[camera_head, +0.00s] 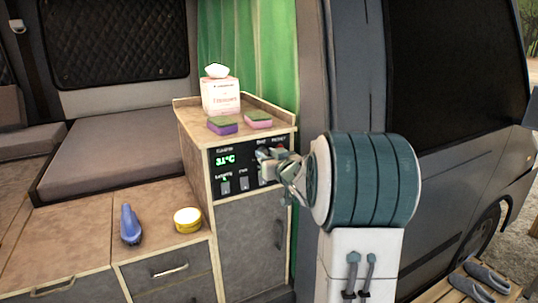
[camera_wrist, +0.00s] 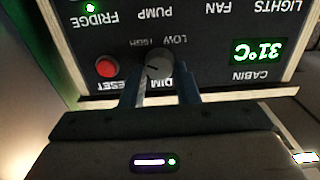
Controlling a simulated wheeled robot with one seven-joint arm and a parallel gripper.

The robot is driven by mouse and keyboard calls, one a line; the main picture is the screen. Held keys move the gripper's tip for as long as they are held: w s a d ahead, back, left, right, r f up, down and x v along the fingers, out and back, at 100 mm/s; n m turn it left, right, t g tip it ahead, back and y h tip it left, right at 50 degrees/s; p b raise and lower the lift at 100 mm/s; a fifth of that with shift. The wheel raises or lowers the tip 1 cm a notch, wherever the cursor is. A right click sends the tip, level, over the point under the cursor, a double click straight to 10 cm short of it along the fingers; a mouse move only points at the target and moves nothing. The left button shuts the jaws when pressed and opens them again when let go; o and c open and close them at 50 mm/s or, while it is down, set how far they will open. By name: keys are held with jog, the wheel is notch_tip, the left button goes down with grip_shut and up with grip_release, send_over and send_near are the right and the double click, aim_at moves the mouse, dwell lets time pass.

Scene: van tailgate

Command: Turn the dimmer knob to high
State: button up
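The black control panel (camera_wrist: 215,50) appears upside down in the wrist view. The grey dimmer knob (camera_wrist: 158,65), marked DIM, sits on it between the words HIGH and LOW and the word DIM. A short dark mark shows on its face; which way it points is hard to tell. My gripper (camera_wrist: 160,78) has one finger on each side of the knob, very close to it. I cannot tell whether the fingers touch it. In the head view my gripper (camera_head: 268,165) is at the right part of the panel (camera_head: 228,160) and hides the knob.
A red reset button (camera_wrist: 106,67) is close beside one finger. The cabin display (camera_wrist: 257,52) reads 31°C. Switches (camera_head: 225,186) line the panel's lower part. Sponges (camera_head: 222,126) and a tissue box (camera_head: 221,97) stand on the cabinet. A yellow tin (camera_head: 187,220) is on the lower counter.

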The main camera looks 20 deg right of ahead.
jog(key=shift+f+n+b, duration=0.15)
jog(key=shift+n+b, duration=0.15)
jog(key=shift+b, duration=0.3)
jog(key=shift+n+b, duration=0.7)
jog(key=shift+b, duration=0.45)
jog(key=o, duration=1)
jog(key=shift+c, duration=0.2)
jog(key=shift+s, duration=0.1)
jog(key=s+b, duration=0.2)
jog(key=s, duration=1.2)
jog(key=shift+d+r, duration=0.15)
jog(key=shift+r, duration=0.05)
